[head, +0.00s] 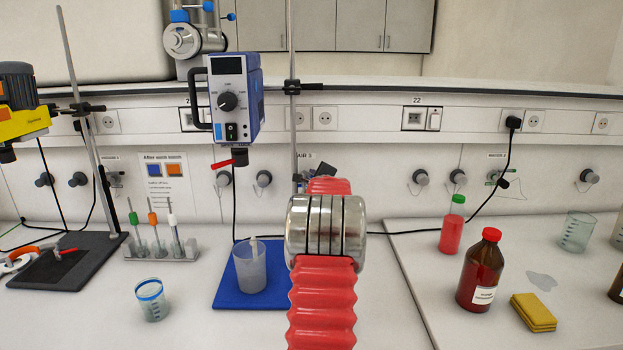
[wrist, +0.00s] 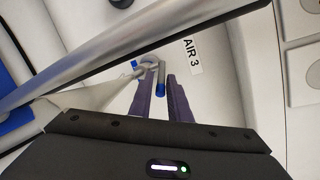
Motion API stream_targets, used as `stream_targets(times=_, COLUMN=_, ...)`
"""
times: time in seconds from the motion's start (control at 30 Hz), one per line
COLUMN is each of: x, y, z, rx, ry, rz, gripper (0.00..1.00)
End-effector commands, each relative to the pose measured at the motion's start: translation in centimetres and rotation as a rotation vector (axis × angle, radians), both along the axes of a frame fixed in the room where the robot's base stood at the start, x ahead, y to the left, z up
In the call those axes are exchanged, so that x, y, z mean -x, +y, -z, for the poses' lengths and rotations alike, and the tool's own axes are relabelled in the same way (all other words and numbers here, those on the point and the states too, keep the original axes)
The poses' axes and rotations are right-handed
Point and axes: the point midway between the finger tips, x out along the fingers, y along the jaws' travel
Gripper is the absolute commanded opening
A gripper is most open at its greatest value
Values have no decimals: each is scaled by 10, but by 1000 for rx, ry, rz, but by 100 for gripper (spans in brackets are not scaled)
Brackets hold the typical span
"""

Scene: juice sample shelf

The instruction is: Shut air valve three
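The AIR 3 label (wrist: 192,55) is on the pale wall panel in the wrist view, and partly shows in the head view (head: 304,155). Beside it in the wrist view is air valve three (wrist: 161,72), a grey fitting with a short blue-tipped lever. My gripper (wrist: 156,80) has two purple fingers spread apart, one on each side of the blue tip. The gap looks narrow and I cannot tell whether either finger touches the lever. In the head view my red arm hides most of the gripper and the valve.
A metal stand rod (wrist: 100,68) crosses close to the gripper in the wrist view. A blue stirrer (head: 234,95) hangs left of the arm, above a beaker (head: 249,270) on a blue mat (head: 226,297). A brown bottle (head: 480,272) stands to the right.

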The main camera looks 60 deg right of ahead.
Motion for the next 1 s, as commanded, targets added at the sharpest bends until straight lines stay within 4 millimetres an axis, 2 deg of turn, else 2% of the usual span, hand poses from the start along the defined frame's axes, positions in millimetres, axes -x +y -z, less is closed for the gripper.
stream_targets(times=0.33, x=-1, y=-2, z=1, rx=0, ry=0, rz=1, gripper=17)
stream_targets(times=0.57, x=-1, y=-2, z=1, rx=0, ry=0, rz=1, gripper=1)
stream_targets(times=1.0, x=-1, y=-1, z=2, rx=-1, ry=2, rz=0, gripper=0)
